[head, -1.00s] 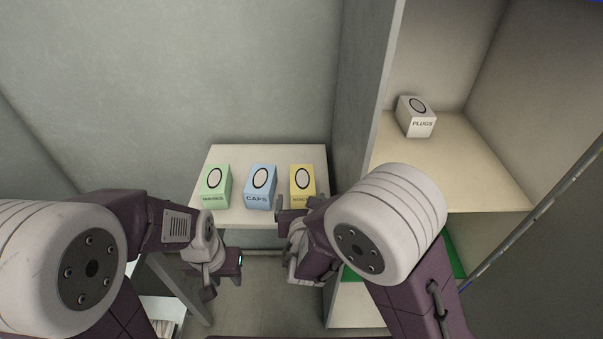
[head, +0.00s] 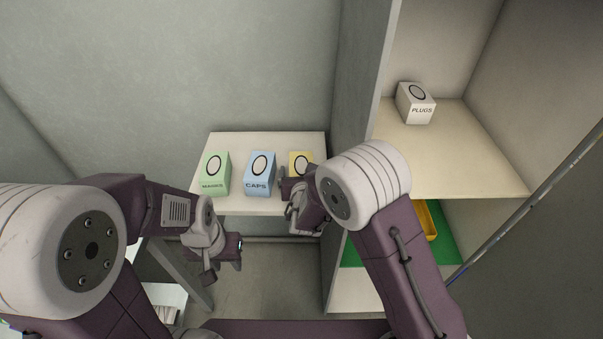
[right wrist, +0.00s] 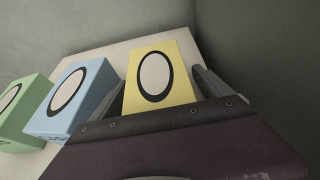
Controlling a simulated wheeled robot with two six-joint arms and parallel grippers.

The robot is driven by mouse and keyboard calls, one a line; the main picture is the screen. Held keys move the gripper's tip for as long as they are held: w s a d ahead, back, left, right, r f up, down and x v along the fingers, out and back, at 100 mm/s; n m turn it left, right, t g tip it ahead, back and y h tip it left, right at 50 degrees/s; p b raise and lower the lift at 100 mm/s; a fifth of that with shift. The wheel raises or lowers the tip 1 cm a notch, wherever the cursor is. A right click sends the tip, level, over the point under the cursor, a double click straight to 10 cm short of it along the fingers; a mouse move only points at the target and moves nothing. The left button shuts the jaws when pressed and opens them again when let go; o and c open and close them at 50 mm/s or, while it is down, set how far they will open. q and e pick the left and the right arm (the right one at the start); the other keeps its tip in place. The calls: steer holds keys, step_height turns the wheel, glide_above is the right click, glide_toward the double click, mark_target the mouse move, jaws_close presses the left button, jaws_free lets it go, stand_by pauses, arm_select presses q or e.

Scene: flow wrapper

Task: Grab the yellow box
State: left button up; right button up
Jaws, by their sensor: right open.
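The yellow box (head: 301,160) stands at the right of the small white table, partly hidden in the head view by my right gripper (head: 298,185). In the right wrist view the yellow box (right wrist: 160,78) shows its top oval and sits between the two finger tips. My right gripper (right wrist: 166,88) is open around it, one finger at each side. Whether the fingers touch the box cannot be told. My left gripper (head: 224,272) hangs in front of the table's edge, empty, with its fingers apart.
The blue CAPS box (head: 260,173) stands close left of the yellow box, with the green MASKS box (head: 214,173) further left. A shelf wall (head: 362,100) rises just right of the table (head: 240,143). A white PLUGS box (head: 415,103) and a yellow tray (head: 429,222) are on the shelves.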

mark_target(302, 165)
steer(key=shift+s+r, duration=0.1)
steer(key=shift+s, duration=0.05)
steer(key=shift+c, duration=0.9)
steer(key=c, duration=1.3)
step_height(302, 165, up, 10)
steer(key=shift+p, duration=0.9)
steer(key=shift+c, duration=0.2)
